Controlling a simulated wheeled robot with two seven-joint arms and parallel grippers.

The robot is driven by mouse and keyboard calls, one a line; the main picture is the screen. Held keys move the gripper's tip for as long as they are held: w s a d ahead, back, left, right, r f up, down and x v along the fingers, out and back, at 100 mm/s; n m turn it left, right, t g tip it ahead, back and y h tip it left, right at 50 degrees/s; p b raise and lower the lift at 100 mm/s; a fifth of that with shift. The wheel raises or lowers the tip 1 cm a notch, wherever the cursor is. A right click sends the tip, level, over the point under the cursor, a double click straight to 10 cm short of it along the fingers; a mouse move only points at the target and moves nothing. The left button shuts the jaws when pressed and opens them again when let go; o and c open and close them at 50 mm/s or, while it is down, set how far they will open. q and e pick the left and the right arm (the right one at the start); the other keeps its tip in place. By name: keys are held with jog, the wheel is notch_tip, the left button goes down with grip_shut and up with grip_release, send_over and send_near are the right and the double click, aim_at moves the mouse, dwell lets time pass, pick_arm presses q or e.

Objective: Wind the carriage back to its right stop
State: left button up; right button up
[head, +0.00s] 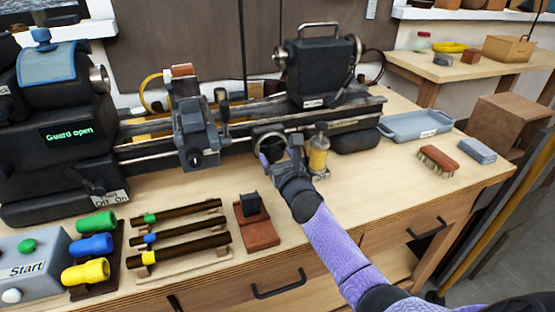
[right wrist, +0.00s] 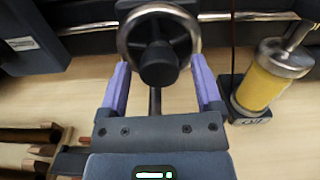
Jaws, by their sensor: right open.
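The grey carriage (head: 192,135) sits on the lathe's bed rails (head: 245,125), left of the tailstock (head: 320,70), with a stretch of rail between them. A metal-rimmed handwheel (head: 265,137) is at the front of the bed, right of the carriage. My right gripper (head: 283,150) is at this wheel. In the right wrist view the wheel (right wrist: 125,42) and its dark hub lie ahead of my open right gripper (right wrist: 160,65), whose purple fingers are on either side of the wheel's lower part. I cannot tell whether they touch it. My left gripper is not in view.
A yellow oiler-like cylinder (head: 318,155) stands close right of my right gripper and shows in the wrist view (right wrist: 262,88). A headstock display (head: 69,134) reads "Guard open". Dark rods (head: 185,238) lie in front. A blue tray (head: 417,124) and brush (head: 438,160) are at right.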

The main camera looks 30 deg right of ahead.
grip_shut()
jog(key=shift+m, duration=0.4)
